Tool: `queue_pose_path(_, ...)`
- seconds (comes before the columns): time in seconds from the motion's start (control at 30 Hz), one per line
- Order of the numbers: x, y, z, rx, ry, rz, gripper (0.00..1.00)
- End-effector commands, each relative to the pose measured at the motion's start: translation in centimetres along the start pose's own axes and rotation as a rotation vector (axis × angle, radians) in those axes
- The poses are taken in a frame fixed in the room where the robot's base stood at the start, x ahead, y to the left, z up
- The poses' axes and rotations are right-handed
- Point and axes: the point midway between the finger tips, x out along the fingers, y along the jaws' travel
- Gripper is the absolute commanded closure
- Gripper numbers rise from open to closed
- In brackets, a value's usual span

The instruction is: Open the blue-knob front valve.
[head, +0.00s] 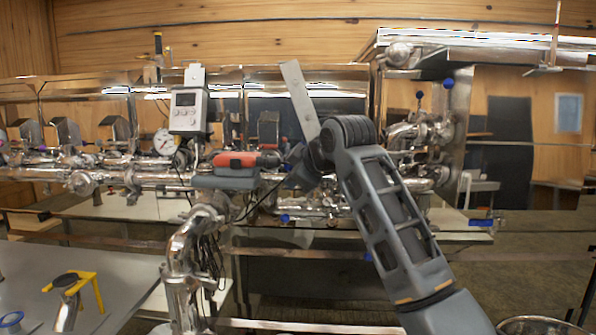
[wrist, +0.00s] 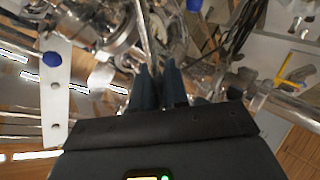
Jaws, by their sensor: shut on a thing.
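In the wrist view, the two dark fingers of my gripper (wrist: 157,76) are shut around the lower end of a thin metal rod (wrist: 144,34). I cannot tell whether this rod is the valve's handle. In the head view, my gripper (head: 298,170) is among the pipes in the middle, partly hidden by my wrist. A blue knob (wrist: 52,59) lies left of the fingers in the wrist view, and another blue knob (wrist: 194,5) is at the top edge. In the head view, a blue knob (head: 284,218) shows on the pipework just below my gripper.
Shiny pipes (head: 190,240) and a red-and-black handled part (head: 245,160) crowd left of my gripper. A grey meter (head: 188,110) and a round gauge (head: 165,142) stand farther left. Another blue knob (head: 448,84) is at upper right. A yellow handle (head: 85,283) stands on the table.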

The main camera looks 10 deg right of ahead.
Motion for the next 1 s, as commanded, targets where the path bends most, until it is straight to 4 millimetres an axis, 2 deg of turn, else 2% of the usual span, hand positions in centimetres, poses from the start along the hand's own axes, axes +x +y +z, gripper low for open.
queue_pose_path(0.37, 0.1, -0.1, 0.0, -0.003, -0.004, 0.0, 1.0)
queue_pose_path(0.4, 0.1, -0.1, 0.0, -0.003, -0.003, 0.0, 0.84)
queue_pose_path(0.6, 0.1, -0.1, 0.0, -0.003, -0.003, 0.0, 0.65)
queue_pose_path(0.87, -0.1, 0.0, 0.0, -0.003, -0.003, 0.001, 0.64)
queue_pose_path(1.0, -1.2, 0.0, 0.0, -0.003, -0.002, 0.002, 0.64)
